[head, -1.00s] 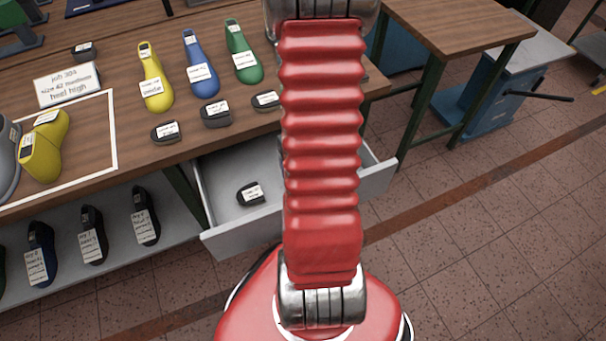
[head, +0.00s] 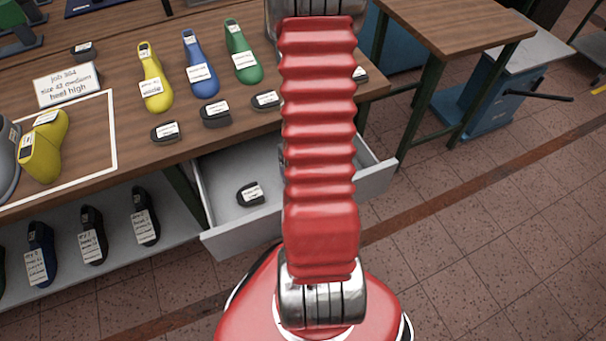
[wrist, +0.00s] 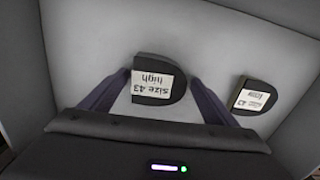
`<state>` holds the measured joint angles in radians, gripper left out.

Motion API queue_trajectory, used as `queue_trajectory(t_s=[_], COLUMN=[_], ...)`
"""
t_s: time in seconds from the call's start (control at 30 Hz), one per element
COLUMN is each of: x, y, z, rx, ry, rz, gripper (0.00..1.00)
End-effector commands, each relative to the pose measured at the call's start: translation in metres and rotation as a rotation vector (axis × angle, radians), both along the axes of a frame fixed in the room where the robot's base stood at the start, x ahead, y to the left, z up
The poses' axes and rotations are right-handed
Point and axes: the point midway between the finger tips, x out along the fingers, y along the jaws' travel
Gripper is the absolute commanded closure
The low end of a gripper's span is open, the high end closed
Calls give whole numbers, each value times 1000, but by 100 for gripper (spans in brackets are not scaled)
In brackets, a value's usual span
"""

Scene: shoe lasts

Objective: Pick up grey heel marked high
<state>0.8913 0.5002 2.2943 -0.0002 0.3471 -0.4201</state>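In the wrist view a dark grey heel (wrist: 172,86) lies on the drawer floor, its white label reading "size 43 high" upside down. My gripper (wrist: 159,80) is open, with one finger on each side of this heel and narrow gaps beside it. I cannot tell how far down the fingers reach. A second dark heel (wrist: 254,96) with a white label lies to the right in the wrist view. In the head view my red arm covers the gripper, and one labelled heel (head: 250,194) shows in the open drawer (head: 222,162).
Yellow (head: 154,80), blue (head: 201,75) and green (head: 242,55) lasts stand on the bench, with several dark heels in front. A card (head: 67,85) reads "heel high". Dark lasts (head: 93,236) stand on the lower shelf. Drawer walls surround my gripper.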

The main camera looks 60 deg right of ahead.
Motion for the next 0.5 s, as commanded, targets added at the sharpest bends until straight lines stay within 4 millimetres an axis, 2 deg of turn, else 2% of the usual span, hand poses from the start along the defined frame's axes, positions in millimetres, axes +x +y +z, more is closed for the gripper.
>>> queue_trajectory(t_s=[0.07,0.5], x=[0,0], y=[0,0], z=[0,0], rx=[0,0], ry=[0,0], rz=[0,1], gripper=[24,55])
